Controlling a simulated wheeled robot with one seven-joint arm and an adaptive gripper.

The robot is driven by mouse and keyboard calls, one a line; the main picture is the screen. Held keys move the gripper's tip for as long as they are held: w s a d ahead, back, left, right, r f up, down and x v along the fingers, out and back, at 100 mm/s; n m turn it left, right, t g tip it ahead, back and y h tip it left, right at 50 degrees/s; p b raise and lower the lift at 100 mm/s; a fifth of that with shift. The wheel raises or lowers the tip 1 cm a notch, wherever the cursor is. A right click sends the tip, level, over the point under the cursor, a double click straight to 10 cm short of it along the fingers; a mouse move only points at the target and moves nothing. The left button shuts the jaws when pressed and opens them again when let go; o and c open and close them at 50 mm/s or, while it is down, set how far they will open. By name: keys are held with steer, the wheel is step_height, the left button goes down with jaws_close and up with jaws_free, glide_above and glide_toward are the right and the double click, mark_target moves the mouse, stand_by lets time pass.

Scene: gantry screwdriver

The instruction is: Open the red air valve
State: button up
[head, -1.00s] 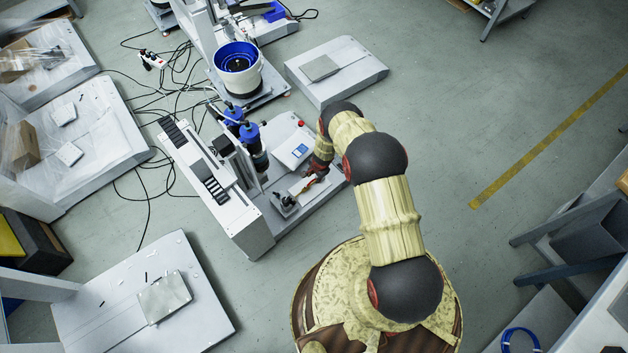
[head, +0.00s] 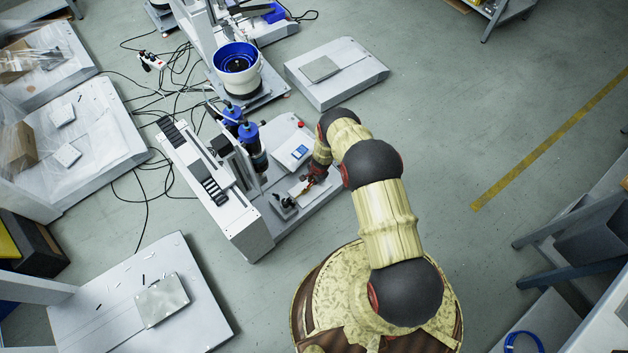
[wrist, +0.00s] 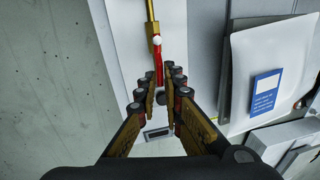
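The air valve has a red lever (wrist: 159,66) and a brass body (wrist: 152,30) in the upper middle of the wrist view. The lever lies lengthwise, roughly in line with the brass pipe. My gripper (wrist: 160,90) is open, with its two fingers on either side of the lever's near end. I cannot tell how deep the lever sits between them or whether a finger touches it. In the head view my gripper (head: 315,177) is over the near right part of the gantry machine; the lever cannot be made out clearly there.
The gantry machine (head: 255,222) carries blue-topped cylinders (head: 249,133) and a small control panel (head: 294,151). In the wrist view, a white panel with a blue label (wrist: 265,90) stands right of my fingers. Open floor (head: 450,130) lies to the right.

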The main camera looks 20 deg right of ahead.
jaws_close()
steer(key=shift+w+n, duration=0.15)
steer(key=shift+n, duration=0.35)
steer(key=o, duration=0.5)
jaws_free()
steer(key=r, duration=0.4)
steer(key=s+r, duration=0.1)
steer(key=r, duration=0.3)
steer(key=s+r, duration=0.1)
steer(key=r, duration=0.2)
steer(key=shift+d+r, duration=0.35)
steer(key=shift+r, duration=0.05)
